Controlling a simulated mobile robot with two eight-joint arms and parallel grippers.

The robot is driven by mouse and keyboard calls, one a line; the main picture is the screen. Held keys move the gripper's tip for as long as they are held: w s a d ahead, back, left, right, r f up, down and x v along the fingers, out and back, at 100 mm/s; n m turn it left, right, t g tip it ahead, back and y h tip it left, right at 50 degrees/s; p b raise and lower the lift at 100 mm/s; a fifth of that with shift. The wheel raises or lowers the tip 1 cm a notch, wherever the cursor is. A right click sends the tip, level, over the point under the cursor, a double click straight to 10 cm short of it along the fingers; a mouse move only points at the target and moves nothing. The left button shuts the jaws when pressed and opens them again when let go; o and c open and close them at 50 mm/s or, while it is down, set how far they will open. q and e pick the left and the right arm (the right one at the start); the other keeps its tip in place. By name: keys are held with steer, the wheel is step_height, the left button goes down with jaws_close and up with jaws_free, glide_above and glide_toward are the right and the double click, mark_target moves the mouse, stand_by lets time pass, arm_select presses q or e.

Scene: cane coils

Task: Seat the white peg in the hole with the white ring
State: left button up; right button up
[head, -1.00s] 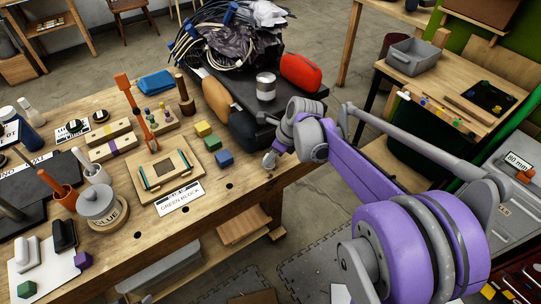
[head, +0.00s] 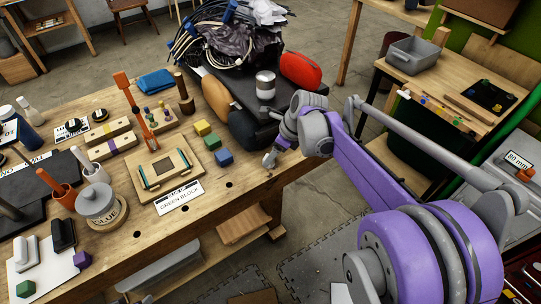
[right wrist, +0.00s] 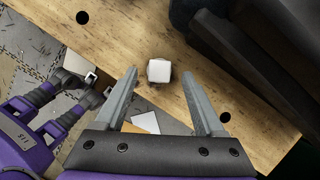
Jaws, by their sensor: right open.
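The white peg (right wrist: 159,70) stands at the table's edge, in line with the row of dark holes. Its square white top faces the right wrist camera, and a little dark shows around its base. How deep it sits cannot be told, and the white ring is not clearly visible. My right gripper (right wrist: 161,76) is open, with one finger on each side of the peg in the picture and a gap on both sides. In the head view my right gripper (head: 275,153) is low over the table's right edge. My left gripper is not in view.
Dark holes (right wrist: 82,17) and (right wrist: 225,117) lie on either side of the peg. A dark tray (head: 262,125) with a can, cables and a red case stands behind my gripper. Coloured cubes (head: 213,142) and a wooden board (head: 186,157) lie to the left.

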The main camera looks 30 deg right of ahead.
steer(key=v, duration=0.8)
steer(key=shift+r, duration=0.2)
steer(key=s+a+f+n+h, duration=0.1)
steer(key=s+a+f+n, duration=0.2)
steer(key=n, duration=0.6)
steer(key=s+a+f+n+t, duration=0.1)
steer(key=s+a+f+n, duration=0.3)
steer(key=s+n, duration=0.4)
steer(key=s+a+f+n+h, duration=0.1)
steer(key=s+a+f+n, duration=0.2)
steer(key=n, duration=0.8)
steer(key=s+a, duration=0.2)
steer(key=s, duration=0.1)
steer(key=shift+a+f+h+p, duration=0.25)
steer(key=shift+a+h+p, duration=0.05)
steer(key=shift+a, duration=0.1)
